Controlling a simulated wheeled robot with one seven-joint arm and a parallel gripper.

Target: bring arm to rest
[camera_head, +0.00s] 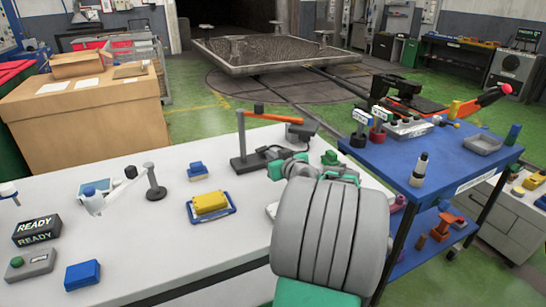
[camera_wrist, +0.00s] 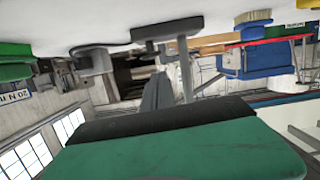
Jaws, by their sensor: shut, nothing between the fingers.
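My arm reaches forward over the front right of the white table (camera_head: 180,225), its grey ribbed link large in the head view. The wrist end is mostly behind that link, so the fingers do not show clearly there. In the wrist view my gripper (camera_wrist: 165,122) appears as a green part with a black edge, filling the bottom of the picture. It is shut and empty. The wrist picture is upside down, with the table top along its upper edge.
A black stand with an orange arm (camera_head: 275,116) is close beyond my wrist. A yellow block (camera_head: 210,202) on a blue tray lies left of it. A blue cart (camera_head: 455,160) with tools stands to the right. A cardboard box (camera_head: 85,115) is at the back left.

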